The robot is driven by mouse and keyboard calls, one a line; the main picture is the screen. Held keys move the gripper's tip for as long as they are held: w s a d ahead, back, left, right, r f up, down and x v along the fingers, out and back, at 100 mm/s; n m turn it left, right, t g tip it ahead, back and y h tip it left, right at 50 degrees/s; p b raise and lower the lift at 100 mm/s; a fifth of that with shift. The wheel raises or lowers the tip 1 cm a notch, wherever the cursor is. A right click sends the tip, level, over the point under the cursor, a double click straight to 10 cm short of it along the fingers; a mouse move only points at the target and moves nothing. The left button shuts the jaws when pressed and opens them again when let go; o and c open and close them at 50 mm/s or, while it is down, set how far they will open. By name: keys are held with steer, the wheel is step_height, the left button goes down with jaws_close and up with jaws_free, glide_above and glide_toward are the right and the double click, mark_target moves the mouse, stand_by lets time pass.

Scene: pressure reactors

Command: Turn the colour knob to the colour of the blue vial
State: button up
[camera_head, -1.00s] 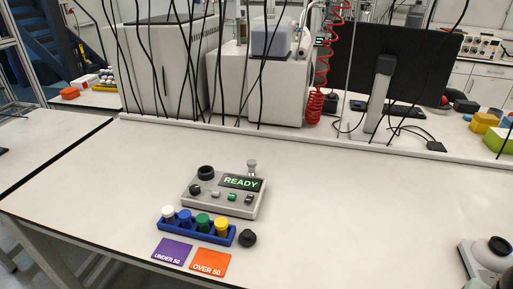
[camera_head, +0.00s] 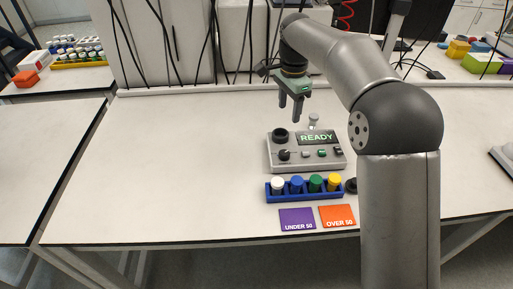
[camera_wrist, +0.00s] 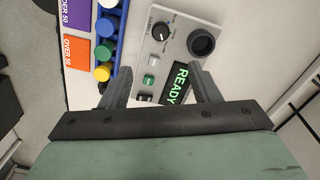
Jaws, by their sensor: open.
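The grey device (camera_head: 276,164) stands on the table with a lit screen reading READY (camera_head: 317,137). A small black knob (camera_head: 284,155) with a pointer is on its front left; the knob also shows in the wrist view (camera_wrist: 161,32). The blue-capped vial (camera_head: 296,184) stands in the blue rack (camera_head: 306,197) in front of the device, between the white-capped vial (camera_head: 277,185) and the green-capped vial (camera_head: 316,183). My gripper (camera_head: 290,117) is open and empty above the device's back left, fingers pointing down. The colour the knob points to is too small to read.
A yellow-capped vial (camera_head: 334,182) ends the rack's row. A purple UNDER 50 card (camera_head: 297,219) and an orange OVER 50 card (camera_head: 337,216) lie in front. A round black socket (camera_head: 280,135) is on the device. The table's left is clear.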

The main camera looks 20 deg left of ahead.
mark_target(285, 152)
step_height(285, 152, down, 17)
steer(key=shift+w+f+p, duration=0.1)
steer(key=shift+f+p, duration=0.05)
steer(key=shift+p, duration=1.05)
steer(key=c, duration=1)
